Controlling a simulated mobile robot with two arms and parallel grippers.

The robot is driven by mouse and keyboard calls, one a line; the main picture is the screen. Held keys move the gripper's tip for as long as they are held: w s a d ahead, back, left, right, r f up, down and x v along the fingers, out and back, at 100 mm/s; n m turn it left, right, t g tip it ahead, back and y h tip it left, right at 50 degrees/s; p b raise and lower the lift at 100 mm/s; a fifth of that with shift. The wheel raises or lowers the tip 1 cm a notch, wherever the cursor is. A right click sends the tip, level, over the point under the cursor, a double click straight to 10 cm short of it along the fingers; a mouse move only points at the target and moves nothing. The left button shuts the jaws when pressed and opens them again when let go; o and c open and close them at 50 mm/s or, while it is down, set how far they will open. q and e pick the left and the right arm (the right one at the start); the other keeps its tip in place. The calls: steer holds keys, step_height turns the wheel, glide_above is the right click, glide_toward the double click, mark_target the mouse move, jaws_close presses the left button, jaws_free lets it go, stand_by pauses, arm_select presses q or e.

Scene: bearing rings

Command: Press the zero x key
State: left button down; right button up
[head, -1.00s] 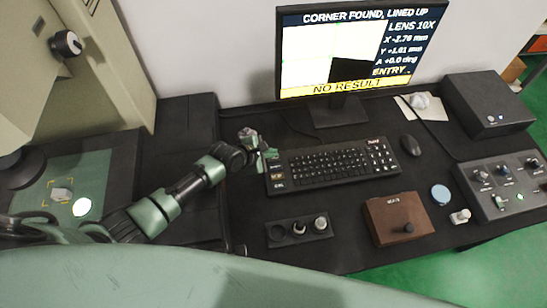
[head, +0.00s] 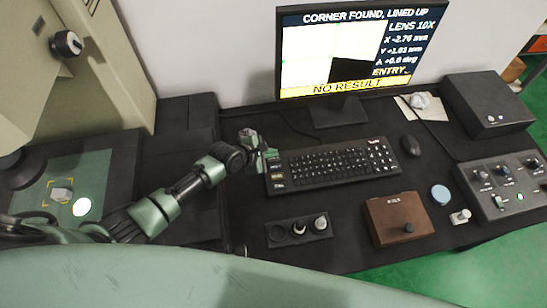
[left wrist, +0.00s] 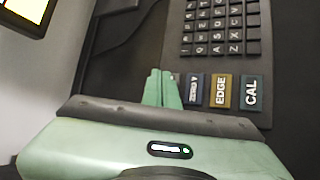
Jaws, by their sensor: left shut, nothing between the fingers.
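The dark keyboard (head: 330,183) lies on the desk below the monitor. Its left column holds a blue key that seems to read ZERO Y (left wrist: 193,89), a brown EDGE key (left wrist: 221,90) and a dark CAL key (left wrist: 251,91). No zero x key can be made out; the fingers cover the spot beside the ZERO Y key. My left gripper (head: 269,155) is shut and empty at the keyboard's upper left corner. In the left wrist view its green fingertips (left wrist: 163,88) are just left of the ZERO Y key. Contact with a key cannot be told.
The monitor (head: 359,18) shows X -2.76 mm, Y about +1.81 mm and NO RESULT. A mouse (head: 410,145) lies right of the keyboard. A tray with small round parts (head: 279,241) and a brown box (head: 398,217) stand in front. A control box (head: 510,207) is at right.

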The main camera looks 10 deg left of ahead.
arm_select(q)
steer(key=shift+f, duration=0.15)
steer(key=shift+f, duration=0.3)
steer(key=shift+f, duration=0.1)
stand_by(0.6)
